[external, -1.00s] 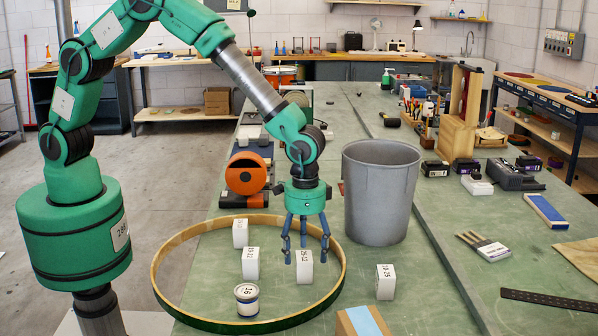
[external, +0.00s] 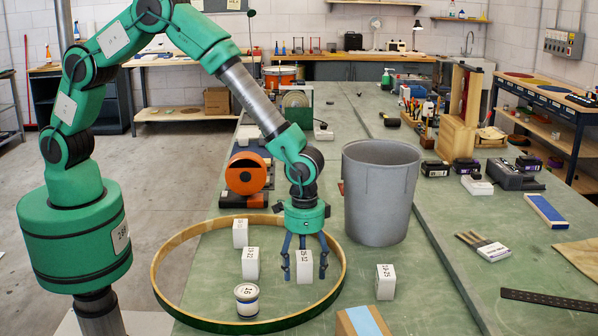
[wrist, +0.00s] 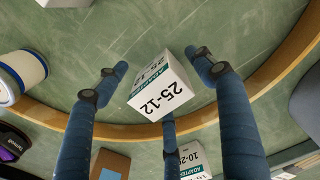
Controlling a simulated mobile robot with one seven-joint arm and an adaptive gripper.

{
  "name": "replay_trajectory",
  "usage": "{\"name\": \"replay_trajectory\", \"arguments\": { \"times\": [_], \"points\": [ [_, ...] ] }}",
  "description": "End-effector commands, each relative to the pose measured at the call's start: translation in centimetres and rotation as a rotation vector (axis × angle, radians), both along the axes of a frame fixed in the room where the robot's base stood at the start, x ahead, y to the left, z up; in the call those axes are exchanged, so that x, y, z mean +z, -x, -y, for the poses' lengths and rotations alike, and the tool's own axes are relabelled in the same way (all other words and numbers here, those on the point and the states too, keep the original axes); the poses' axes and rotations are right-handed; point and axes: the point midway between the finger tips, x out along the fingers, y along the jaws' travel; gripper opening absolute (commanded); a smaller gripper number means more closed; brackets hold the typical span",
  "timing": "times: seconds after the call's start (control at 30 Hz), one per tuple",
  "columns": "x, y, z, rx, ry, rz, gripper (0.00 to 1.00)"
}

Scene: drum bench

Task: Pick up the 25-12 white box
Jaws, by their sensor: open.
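The 25-12 white box (external: 304,267) stands upright on the green bench, inside the wooden hoop. Its label, 25-12, faces up at the camera in the wrist view (wrist: 162,88). My gripper (external: 304,268) is lowered over it, with its blue fingers spread around the box. In the wrist view the fingers (wrist: 160,95) are open on several sides of the box, and I see gaps between the left and right fingertips and the box. Whether the third finger, below the box in that view, touches it I cannot tell.
The wooden hoop (external: 163,275) encircles the box, two other white boxes (external: 240,233) (external: 250,263) and a round tin (external: 247,301). Outside it stand another white box (external: 385,282) and a grey bin (external: 380,195). A cardboard box (external: 362,321) sits at the front edge.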

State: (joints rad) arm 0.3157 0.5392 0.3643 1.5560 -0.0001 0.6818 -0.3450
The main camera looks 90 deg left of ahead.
Motion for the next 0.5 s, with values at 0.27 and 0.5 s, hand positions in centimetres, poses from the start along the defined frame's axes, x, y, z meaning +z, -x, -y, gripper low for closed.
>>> {"name": "replay_trajectory", "arguments": {
  "times": [0.27, 0.5],
  "points": [
    [0.02, 0.01, 0.00, 0.000, 0.000, 0.000, 0.69],
    [0.02, 0.00, 0.00, 0.000, 0.000, 0.000, 0.41]
  ]
}}
